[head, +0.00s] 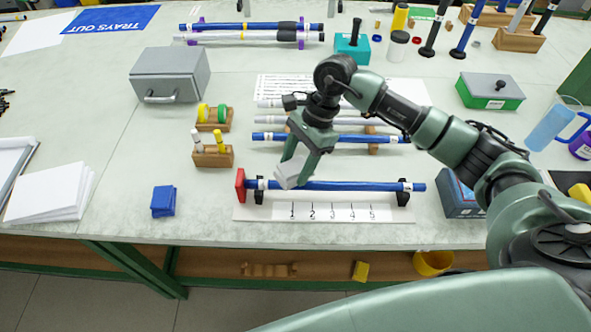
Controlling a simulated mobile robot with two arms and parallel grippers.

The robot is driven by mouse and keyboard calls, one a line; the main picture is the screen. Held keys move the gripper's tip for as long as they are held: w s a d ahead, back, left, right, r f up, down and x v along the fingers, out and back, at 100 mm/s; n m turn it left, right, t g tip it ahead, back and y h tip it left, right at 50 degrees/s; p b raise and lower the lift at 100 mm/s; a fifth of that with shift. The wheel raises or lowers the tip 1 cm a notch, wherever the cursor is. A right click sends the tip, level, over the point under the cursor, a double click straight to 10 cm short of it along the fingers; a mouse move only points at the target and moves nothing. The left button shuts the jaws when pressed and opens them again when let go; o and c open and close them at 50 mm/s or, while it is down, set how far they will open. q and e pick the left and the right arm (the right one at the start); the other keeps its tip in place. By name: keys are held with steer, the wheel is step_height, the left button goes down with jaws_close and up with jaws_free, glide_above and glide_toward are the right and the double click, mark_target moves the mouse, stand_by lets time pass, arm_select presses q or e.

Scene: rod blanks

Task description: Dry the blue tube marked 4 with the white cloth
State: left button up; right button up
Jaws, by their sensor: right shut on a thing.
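The blue tube (355,186) lies level across two black supports, its left end by a red stop block (240,185). It has white bands near both ends; any mark on them is too small to read. My right gripper (301,166) reaches down over the left part of this tube, shut on a small folded white cloth (289,172). The cloth is at the tube, above marks 1 and 2 of the strip; whether it presses on the tube I cannot tell. My left gripper is out of view.
A white strip (375,212) numbered 1 to 5 lies in front of the tube. Behind, a rack holds another blue tube (350,138) and grey tubes. A blue folded cloth (163,201), a white stack (50,193) and a grey box (170,75) stand left.

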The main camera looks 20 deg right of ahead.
steer(key=shift+s+d+r+p, duration=0.1)
steer(key=shift+d+r+p, duration=0.05)
steer(key=shift+r, duration=0.3)
steer(key=shift+s+d+r+p, duration=0.1)
steer(key=shift+d+r+p, duration=0.05)
steer(key=shift+r, duration=0.7)
steer(key=shift+w+a+r+p, duration=0.1)
steer(key=shift+r+p, duration=0.35)
steer(key=shift+r, duration=0.25)
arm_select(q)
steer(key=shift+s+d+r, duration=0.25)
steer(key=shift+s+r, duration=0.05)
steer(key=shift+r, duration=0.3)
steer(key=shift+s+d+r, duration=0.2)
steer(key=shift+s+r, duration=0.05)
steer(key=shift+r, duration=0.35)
arm_select(e)
steer(key=shift+r, duration=0.75)
